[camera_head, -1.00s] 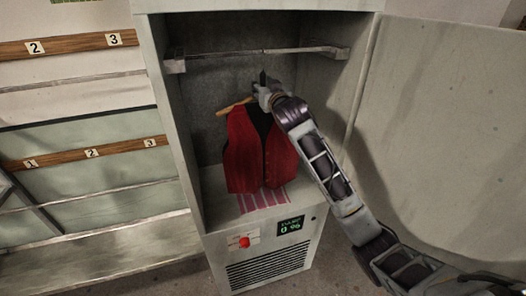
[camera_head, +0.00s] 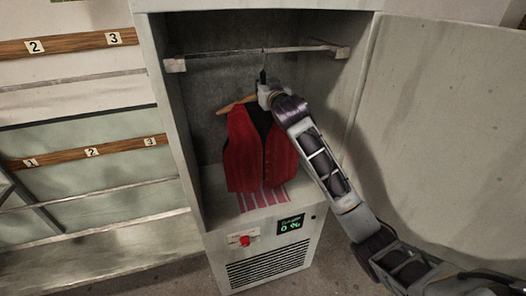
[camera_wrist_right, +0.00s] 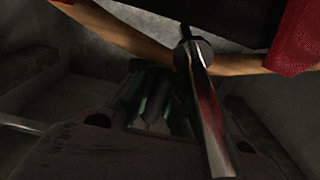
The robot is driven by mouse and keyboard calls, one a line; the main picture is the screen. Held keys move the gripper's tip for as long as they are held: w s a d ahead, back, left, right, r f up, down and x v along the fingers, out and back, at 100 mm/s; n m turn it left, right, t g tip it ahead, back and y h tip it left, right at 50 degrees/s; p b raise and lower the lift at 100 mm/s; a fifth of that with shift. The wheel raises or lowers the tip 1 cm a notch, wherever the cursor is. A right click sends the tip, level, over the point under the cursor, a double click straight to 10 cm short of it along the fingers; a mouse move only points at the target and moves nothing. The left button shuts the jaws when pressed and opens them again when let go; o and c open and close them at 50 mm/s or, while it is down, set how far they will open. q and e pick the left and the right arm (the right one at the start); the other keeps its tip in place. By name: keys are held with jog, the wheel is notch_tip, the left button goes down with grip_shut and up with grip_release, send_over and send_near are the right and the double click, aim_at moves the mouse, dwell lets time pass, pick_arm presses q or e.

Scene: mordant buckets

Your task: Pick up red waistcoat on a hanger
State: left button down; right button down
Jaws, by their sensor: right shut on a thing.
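The red waistcoat (camera_head: 245,160) with a black inside hangs on a wooden hanger (camera_head: 233,107) in an open grey cabinet; its red edge also shows in the right wrist view (camera_wrist_right: 300,45). My right gripper (camera_head: 264,80) is at the hanger's top, just below the cabinet's rail (camera_head: 215,54). In the right wrist view it is shut on the hanger at its metal hook (camera_wrist_right: 208,110), beside the wooden bar (camera_wrist_right: 130,38). I cannot tell whether the hook still rests on the rail. My left gripper is out of view.
A striped cloth (camera_head: 263,198) lies on the cabinet floor beneath the waistcoat. Below are a red button (camera_head: 244,240), a green display (camera_head: 291,225) and a vent. The cabinet door (camera_head: 440,110) stands open at the right. Numbered rails (camera_head: 75,43) line the left wall.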

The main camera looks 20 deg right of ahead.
aim_at(264, 75)
jog(key=shift+r, duration=0.2)
dwell(0.5)
jog(key=shift+r+b, duration=0.4)
jog(key=shift+r, duration=1.15)
jog(key=s+b, duration=0.3)
jog(key=s, duration=1.5)
jog(key=shift+d+b, duration=0.35)
